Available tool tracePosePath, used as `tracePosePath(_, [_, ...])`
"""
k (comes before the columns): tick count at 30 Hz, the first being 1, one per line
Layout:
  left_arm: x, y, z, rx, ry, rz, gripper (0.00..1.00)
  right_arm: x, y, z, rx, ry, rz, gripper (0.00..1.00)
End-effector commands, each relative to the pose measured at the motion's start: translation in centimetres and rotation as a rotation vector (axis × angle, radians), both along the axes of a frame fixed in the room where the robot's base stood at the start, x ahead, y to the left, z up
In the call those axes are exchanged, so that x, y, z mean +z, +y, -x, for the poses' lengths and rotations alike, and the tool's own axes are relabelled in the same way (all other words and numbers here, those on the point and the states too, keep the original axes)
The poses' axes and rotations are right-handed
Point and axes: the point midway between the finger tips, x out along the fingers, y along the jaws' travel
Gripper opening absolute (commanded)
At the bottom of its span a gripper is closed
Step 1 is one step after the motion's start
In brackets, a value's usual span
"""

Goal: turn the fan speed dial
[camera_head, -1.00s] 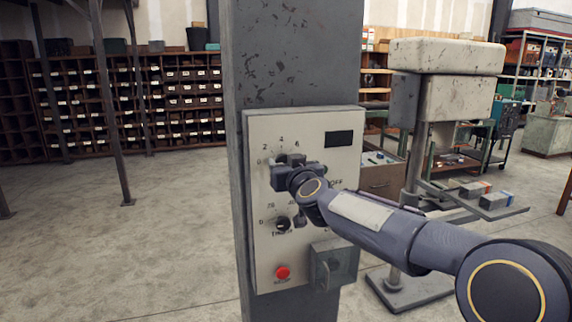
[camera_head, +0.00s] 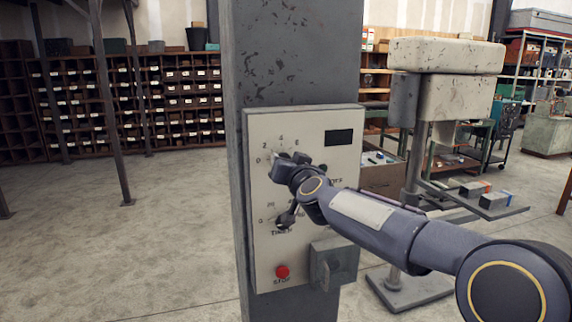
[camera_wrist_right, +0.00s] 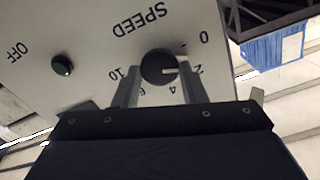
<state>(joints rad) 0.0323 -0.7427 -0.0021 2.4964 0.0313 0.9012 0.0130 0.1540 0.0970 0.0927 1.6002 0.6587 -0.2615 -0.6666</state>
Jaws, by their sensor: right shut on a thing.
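The fan speed dial (camera_wrist_right: 158,68) is a round black knob with a white pointer line, under the word SPEED in the wrist view, which shows the panel upside down. Its pointer lies close to the 2 mark. My right gripper (camera_wrist_right: 157,78) is shut on the dial, one finger on each side of it. In the head view my right gripper (camera_head: 280,162) is at the upper scale of the pale control panel (camera_head: 262,245) and hides most of the dial. My left gripper is in neither view.
Below the gripper are a timer knob (camera_head: 286,219), a red stop button (camera_head: 282,271) and a protruding grey box (camera_head: 333,265). A dark display (camera_head: 338,137) is at upper right. The panel is on a grey column (camera_head: 290,60).

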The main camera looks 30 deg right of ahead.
Motion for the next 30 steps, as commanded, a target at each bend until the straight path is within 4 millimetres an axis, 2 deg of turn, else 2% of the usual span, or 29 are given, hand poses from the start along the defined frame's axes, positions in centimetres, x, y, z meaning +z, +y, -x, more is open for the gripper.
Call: tracePosePath(30, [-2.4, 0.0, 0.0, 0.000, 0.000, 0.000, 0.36, -0.4, -0.3, 0.1, 0.000, -0.227, -0.942, 0.15])
